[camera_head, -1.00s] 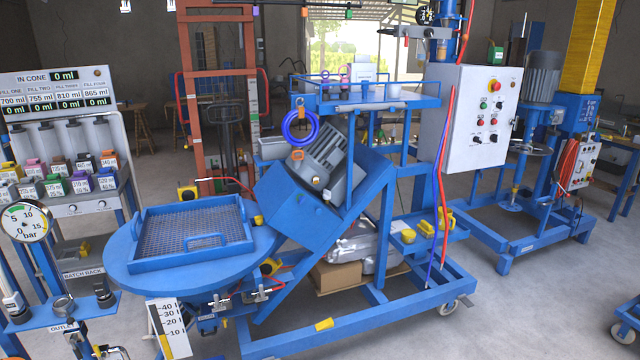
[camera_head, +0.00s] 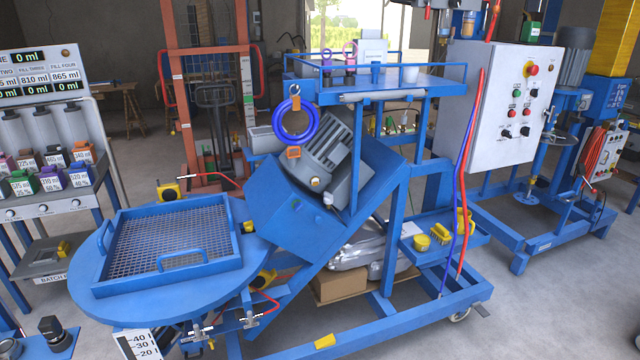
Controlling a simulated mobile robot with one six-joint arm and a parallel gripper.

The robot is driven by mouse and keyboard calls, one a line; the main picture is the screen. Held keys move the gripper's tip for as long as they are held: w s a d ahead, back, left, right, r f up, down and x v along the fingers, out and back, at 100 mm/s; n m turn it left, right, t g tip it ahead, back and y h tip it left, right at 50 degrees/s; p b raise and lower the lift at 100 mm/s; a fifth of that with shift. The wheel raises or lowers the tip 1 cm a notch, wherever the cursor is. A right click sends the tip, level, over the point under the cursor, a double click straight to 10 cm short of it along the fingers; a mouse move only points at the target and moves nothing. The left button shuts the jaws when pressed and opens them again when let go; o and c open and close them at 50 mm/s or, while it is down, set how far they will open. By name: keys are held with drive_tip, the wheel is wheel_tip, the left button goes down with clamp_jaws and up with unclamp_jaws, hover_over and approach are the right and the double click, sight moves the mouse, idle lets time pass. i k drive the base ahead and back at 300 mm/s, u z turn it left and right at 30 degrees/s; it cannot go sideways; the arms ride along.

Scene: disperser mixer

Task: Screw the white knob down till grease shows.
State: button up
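I cannot pick out a white knob for certain, and I see no grease. The blue mixer stand (camera_head: 402,220) fills the middle of the view, with a tilted grey motor (camera_head: 325,155) on a blue housing. A small pale round fitting (camera_head: 315,183) with some orange sits on the motor's lower end; it is too small to tell what it is. A white cup-like piece (camera_head: 411,74) stands on the stand's top shelf. My gripper is not in view.
A round blue table (camera_head: 90,283) with a mesh tray (camera_head: 172,240) stands at the front left. A white control box (camera_head: 500,105) with buttons is at the right. Blue and red hoses (camera_head: 468,180) hang beside it. Grey floor is free at the front right.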

sight(328, 199)
drive_tip(key=z, duration=0.05)
drive_tip(key=i, duration=0.5)
drive_tip(key=u, duration=4.4)
drive_tip(key=i, duration=0.1)
drive_tip(key=z, duration=2.95)
drive_tip(key=i, duration=0.6)
drive_tip(key=u, duration=0.05)
drive_tip(key=k, duration=0.35)
drive_tip(key=u, duration=0.05)
